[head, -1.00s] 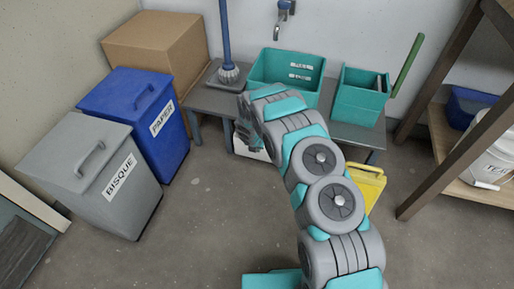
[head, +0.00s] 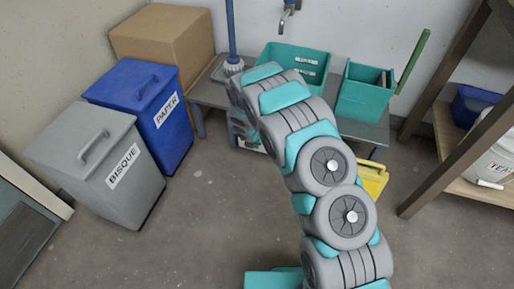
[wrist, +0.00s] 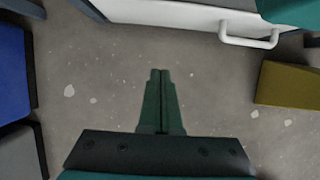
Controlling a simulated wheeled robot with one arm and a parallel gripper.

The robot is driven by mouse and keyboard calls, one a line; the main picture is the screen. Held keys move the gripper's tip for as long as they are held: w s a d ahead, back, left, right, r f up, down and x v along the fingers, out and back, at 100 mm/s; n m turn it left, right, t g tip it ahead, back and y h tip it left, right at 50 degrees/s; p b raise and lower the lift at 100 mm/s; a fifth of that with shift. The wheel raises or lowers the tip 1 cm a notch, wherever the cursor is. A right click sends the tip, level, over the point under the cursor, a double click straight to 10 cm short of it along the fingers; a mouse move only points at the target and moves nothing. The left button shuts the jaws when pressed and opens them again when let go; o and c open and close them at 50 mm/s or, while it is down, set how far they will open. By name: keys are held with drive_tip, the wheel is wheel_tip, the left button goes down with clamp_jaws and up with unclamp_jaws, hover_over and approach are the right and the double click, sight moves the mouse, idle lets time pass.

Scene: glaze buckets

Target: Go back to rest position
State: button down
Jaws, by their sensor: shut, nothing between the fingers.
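My gripper (wrist: 160,75) shows in the wrist view, pointing down over the bare floor, with its two dark green fingers together and nothing between them. In the head view my arm rises from the bottom and bends to the left in front of the bench, and the fingertips are hidden or too small to make out there.
A grey BISQUE bin (head: 100,165) and blue PAPER bin (head: 150,110) stand left. A bench (head: 209,93) at the back holds teal tubs (head: 362,92). A yellow object (head: 374,180) stands right of my arm. A wooden shelf (head: 440,175) is far right. Front floor is clear.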

drive_tip(key=shift+v, duration=1.6)
drive_tip(key=s+d+r+m+g+h, duration=0.1)
drive_tip(key=s+d+r+m, duration=0.7)
drive_tip(key=r, duration=0.3)
drive_tip(key=s+d+r+m+g+h, duration=0.1)
drive_tip(key=s+d+r+m, duration=0.4)
drive_tip(key=d+r+m, duration=0.55)
drive_tip(key=s+r+m+g+y, duration=0.1)
drive_tip(key=s+r+m, duration=0.3)
drive_tip(key=s, duration=0.7)
drive_tip(key=s+a+r+m+g+y, duration=0.1)
drive_tip(key=s+r+m, duration=0.3)
drive_tip(key=s, duration=0.7)
drive_tip(key=s+r+m+g+y, duration=0.1)
drive_tip(key=s+r+m, duration=0.3)
drive_tip(key=s, duration=0.8)
drive_tip(key=shift+a+r+m+g, duration=0.15)
drive_tip(key=shift+a+m+g, duration=0.3)
drive_tip(key=shift+m, duration=0.5)
drive_tip(key=shift+d, duration=0.1)
